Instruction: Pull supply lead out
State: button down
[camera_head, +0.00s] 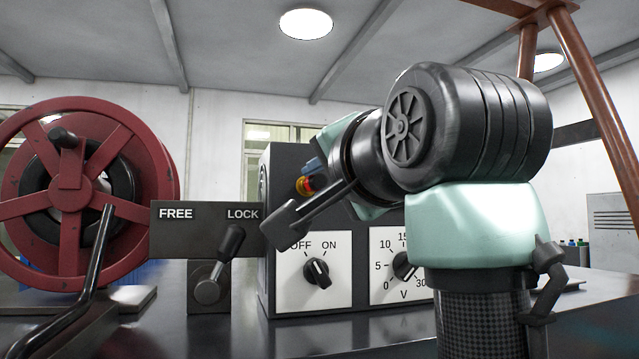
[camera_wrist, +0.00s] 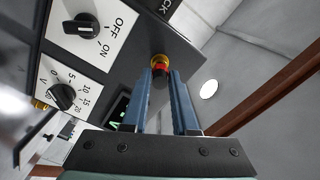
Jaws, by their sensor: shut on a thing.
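The supply lead's plug end, red with a yellow ring (camera_head: 305,185), shows small in front of the grey power supply box (camera_head: 268,232). In the wrist view the red and yellow plug (camera_wrist: 160,65) lies between the tips of my blue fingers, against the box's dark face. My gripper (camera_wrist: 161,74) is shut on it. In the head view a blue finger of my gripper (camera_head: 313,167) shows just above the plug, and my wrist covers the rest. I cannot tell whether the plug is seated in the box.
A voltage dial (camera_head: 403,264) is partly behind my arm. A red reel (camera_head: 75,185) and a FREE/LOCK lever (camera_head: 231,240) stand to the left on the dark bench (camera_head: 180,335). A brown frame (camera_head: 600,100) rises at the right.

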jog(key=shift+b+v, duration=0.7)
jog(key=shift+v, duration=1.4)
